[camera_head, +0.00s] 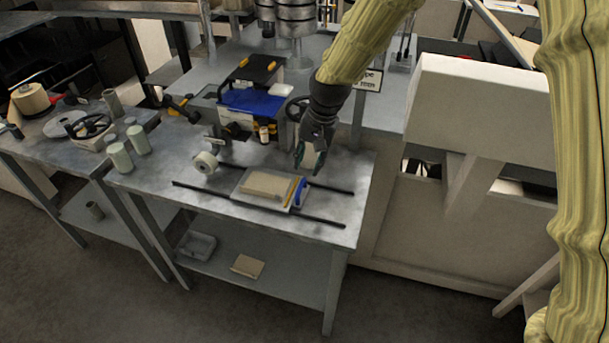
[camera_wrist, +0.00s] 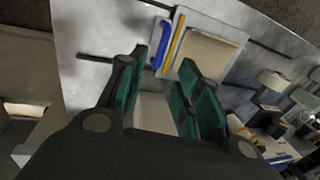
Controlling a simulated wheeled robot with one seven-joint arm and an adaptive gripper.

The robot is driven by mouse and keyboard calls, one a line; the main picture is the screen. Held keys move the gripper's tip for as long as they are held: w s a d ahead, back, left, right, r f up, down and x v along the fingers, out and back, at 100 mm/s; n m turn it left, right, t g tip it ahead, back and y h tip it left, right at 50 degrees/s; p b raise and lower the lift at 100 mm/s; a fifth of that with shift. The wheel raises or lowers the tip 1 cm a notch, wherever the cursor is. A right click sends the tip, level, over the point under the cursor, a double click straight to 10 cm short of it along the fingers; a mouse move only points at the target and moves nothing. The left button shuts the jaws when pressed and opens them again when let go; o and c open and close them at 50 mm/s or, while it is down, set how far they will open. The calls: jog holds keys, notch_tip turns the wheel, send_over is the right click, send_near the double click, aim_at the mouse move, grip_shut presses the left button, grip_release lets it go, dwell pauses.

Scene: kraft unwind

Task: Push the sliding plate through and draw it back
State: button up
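The sliding plate (camera_head: 238,193) is a pale grey tray lying across two dark rails (camera_head: 205,191) on the metal workbench. It carries a tan kraft block (camera_head: 267,185), a yellow strip and an upright blue handle (camera_head: 299,191) at its right end. In the wrist view the plate (camera_wrist: 240,38) is beyond the fingertips, with the blue handle (camera_wrist: 161,46) near the left finger. My gripper (camera_head: 308,160) hangs above the bench, behind and slightly right of the handle, apart from it. In the wrist view its green-padded fingers (camera_wrist: 165,62) are spread with nothing between them.
A white roll on a stand (camera_head: 206,163) is left of the plate. A white machine body (camera_head: 475,110) is to the right. The bench right of the handle is clear except for the rail ends.

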aim_at(302, 183)
jog(key=shift+w+a+f+p, duration=0.1)
jog(key=shift+a+f+p, duration=0.2)
jog(key=shift+f, duration=0.95)
jog(key=shift+w+a+f+p, duration=0.1)
jog(key=shift+a+f+p, duration=0.15)
jog(key=shift+f, duration=1.05)
jog(key=shift+w+a+f+p, duration=0.1)
jog(key=shift+a+f+p, duration=0.15)
jog(key=shift+f, duration=1)
jog(key=shift+c, duration=0.2)
grip_shut()
